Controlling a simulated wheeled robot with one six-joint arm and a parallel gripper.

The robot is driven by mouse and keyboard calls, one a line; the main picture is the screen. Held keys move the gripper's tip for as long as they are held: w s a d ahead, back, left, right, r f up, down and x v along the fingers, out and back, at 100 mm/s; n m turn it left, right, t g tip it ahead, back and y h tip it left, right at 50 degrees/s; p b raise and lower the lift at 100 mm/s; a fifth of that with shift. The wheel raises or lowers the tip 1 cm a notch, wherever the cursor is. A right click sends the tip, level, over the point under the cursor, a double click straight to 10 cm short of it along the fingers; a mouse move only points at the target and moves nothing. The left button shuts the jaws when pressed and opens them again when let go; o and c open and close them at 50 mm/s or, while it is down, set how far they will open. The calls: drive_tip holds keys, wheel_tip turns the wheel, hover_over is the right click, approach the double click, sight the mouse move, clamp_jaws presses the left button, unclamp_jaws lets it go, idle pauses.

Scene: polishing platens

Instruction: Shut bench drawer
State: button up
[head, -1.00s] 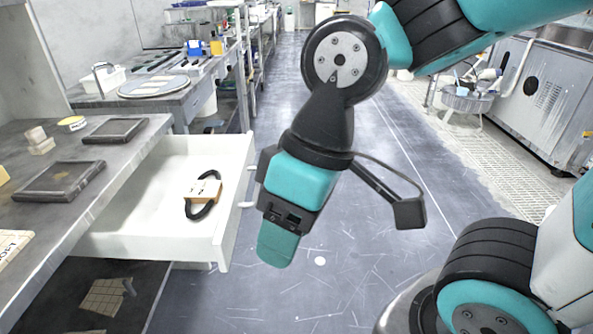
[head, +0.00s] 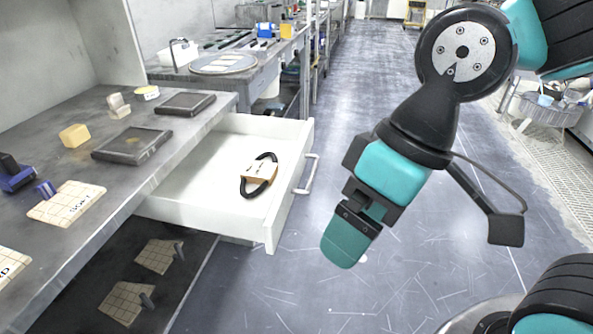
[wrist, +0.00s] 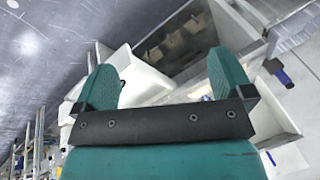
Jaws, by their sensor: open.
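The white bench drawer (head: 215,185) stands pulled out from under the grey bench top in the head view. A silver bar handle (head: 307,174) is on its front panel. A tan block with a black loop (head: 259,173) lies inside the drawer. My gripper (head: 345,243) hangs to the right of the drawer front, apart from it, over the floor. In the wrist view its two teal fingers are spread, with nothing held between the tips. The white drawer also shows between and beyond the fingers (wrist: 145,75), partly hidden by them.
The bench top (head: 150,185) carries dark flat plates (head: 132,145), a yellow block (head: 74,135) and a label card (head: 66,203). Tiled pieces (head: 160,256) lie on a shelf below. Another bench (head: 222,64) stands behind. The floor (head: 400,250) right of the drawer is clear.

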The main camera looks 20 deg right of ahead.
drive_tip(key=shift+w+f, duration=0.15)
drive_tip(key=shift+w, duration=0.05)
drive_tip(key=c, duration=0.3)
drive_tip(key=w+f+m+y, duration=0.1)
drive_tip(key=w+f+m, duration=0.1)
drive_tip(key=w, duration=0.1)
drive_tip(key=w+d+f+m+b, duration=0.1)
drive_tip(key=w+f+m, duration=0.1)
drive_tip(key=w+f, duration=0.1)
drive_tip(key=w+d+f+m+t+y, duration=0.1)
drive_tip(key=w+f, duration=0.1)
drive_tip(key=w, duration=0.2)
drive_tip(key=shift+f+m+y+b, duration=0.3)
drive_tip(key=shift+m, duration=0.1)
clamp_jaws()
drive_tip(key=m+t+y+b, duration=0.1)
drive_tip(key=m+t, duration=0.3)
drive_tip(key=m, duration=0.3)
approach(283, 218)
drive_tip(key=x, duration=0.5)
drive_tip(key=shift+s+d+f, duration=0.15)
drive_tip(key=shift+d+f, duration=0.05)
drive_tip(key=shift+f, duration=0.3)
drive_tip(key=shift+w+a+f, duration=0.1)
drive_tip(key=shift+w+a, duration=0.3)
drive_tip(key=shift+a, duration=0.2)
drive_tip(key=shift+w, duration=0.1)
